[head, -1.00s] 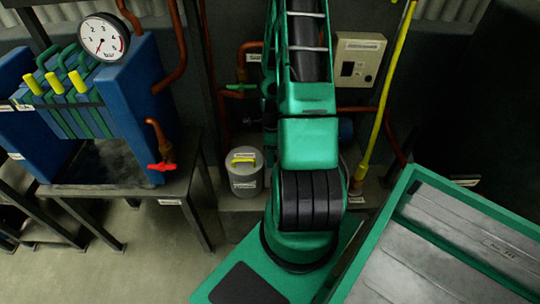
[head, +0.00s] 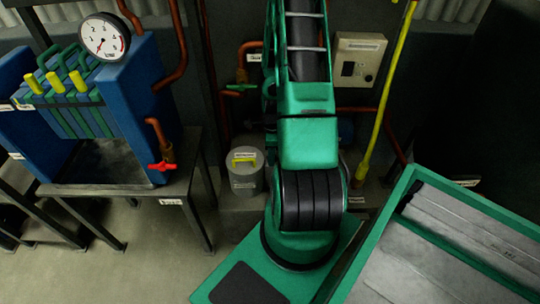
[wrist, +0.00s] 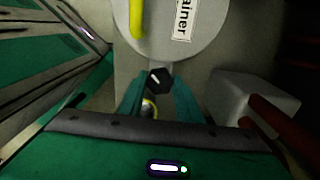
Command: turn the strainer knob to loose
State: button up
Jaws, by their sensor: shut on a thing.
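The strainer is a grey cylinder (head: 246,178) with a yellow handle on its lid, left of my arm in the head view. In the wrist view its pale lid (wrist: 160,40) fills the top, with a label ending in "ainer". A small black knob (wrist: 159,77) with a white pointer mark sits just below the lid's rim. My gripper (wrist: 158,92) is shut on the knob, with one green finger on each side. In the head view my arm hides the gripper and the knob.
A blue filter press with a gauge (head: 104,37) and a red valve handle (head: 161,166) stands on a bench to the left. A green-rimmed metal tray (head: 408,205) is at lower right. A grey block (wrist: 250,100) is right of the fingers in the wrist view.

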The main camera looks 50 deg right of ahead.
jog(key=n, duration=0.4)
jog(key=shift+w+d+r+n, duration=0.1)
jog(key=shift+d+n, duration=0.05)
jog(key=shift+n, duration=0.25)
jog(key=shift+d+n, duration=0.1)
jog(key=shift+n, duration=2.1)
jog(key=shift+w, duration=0.15)
jog(key=o, duration=1)
jog(key=shift+o, duration=0.2)
jog(key=shift+s+a, duration=0.2)
jog(key=shift+a, duration=0.15)
jog(key=shift+r, duration=0.55)
notch_tip(320, 180, up, 5)
jog(key=shift+w+d+r, duration=0.15)
jog(key=shift+d+r, duration=0.15)
jog(key=shift+r, duration=0.65)
